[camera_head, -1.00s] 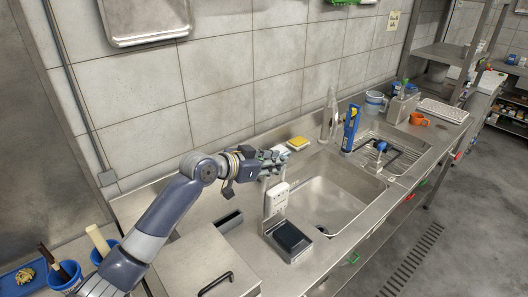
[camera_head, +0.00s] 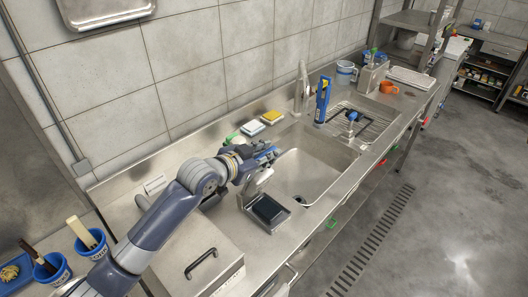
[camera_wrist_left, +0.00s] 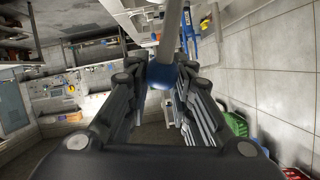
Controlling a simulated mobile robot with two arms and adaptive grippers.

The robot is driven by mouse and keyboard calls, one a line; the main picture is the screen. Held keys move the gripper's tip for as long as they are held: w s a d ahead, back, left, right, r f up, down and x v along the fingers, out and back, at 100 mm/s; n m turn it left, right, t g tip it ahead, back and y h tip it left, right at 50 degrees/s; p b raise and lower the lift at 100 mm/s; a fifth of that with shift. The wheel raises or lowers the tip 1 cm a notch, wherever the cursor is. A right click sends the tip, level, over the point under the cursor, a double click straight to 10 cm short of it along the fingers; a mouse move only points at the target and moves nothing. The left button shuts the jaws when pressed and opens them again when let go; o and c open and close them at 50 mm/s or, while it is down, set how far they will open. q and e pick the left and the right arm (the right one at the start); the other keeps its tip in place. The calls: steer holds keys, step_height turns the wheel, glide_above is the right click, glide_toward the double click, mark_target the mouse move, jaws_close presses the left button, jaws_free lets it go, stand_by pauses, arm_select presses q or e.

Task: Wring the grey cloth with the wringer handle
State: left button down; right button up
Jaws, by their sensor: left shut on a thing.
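The wringer (camera_head: 254,188) stands on the steel counter left of the sink, with a light upright plate and a flat dark pad (camera_head: 268,208) at its foot. My left gripper (camera_head: 268,156) is above the wringer, near the sink's left edge. In the left wrist view its fingers (camera_wrist_left: 165,95) are shut on the blue end of the wringer handle (camera_wrist_left: 168,38), whose grey rod runs up from between them. Most of the handle is hidden by the gripper in the head view. I cannot make out the grey cloth clearly. My right gripper is out of view.
The sink basin (camera_head: 310,178) is right of the wringer. A yellow sponge (camera_head: 271,116) and a blue-white sponge (camera_head: 252,128) lie behind it. A blue tool (camera_head: 322,100) stands at the back. A lidded steel box (camera_head: 190,250) and blue cups (camera_head: 90,243) are at the front left.

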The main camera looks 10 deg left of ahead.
arm_select(q)
steer(key=c, duration=1.4)
jaws_free()
steer(key=shift+s+d+f, duration=0.1)
steer(key=shift+f, duration=0.15)
steer(key=shift+c, duration=0.2)
steer(key=shift+r, duration=0.1)
steer(key=shift+a+r, duration=0.1)
steer(key=shift+a, duration=0.1)
steer(key=v, duration=1.1)
steer(key=shift+s, duration=0.3)
steer(key=shift+a+r, duration=0.1)
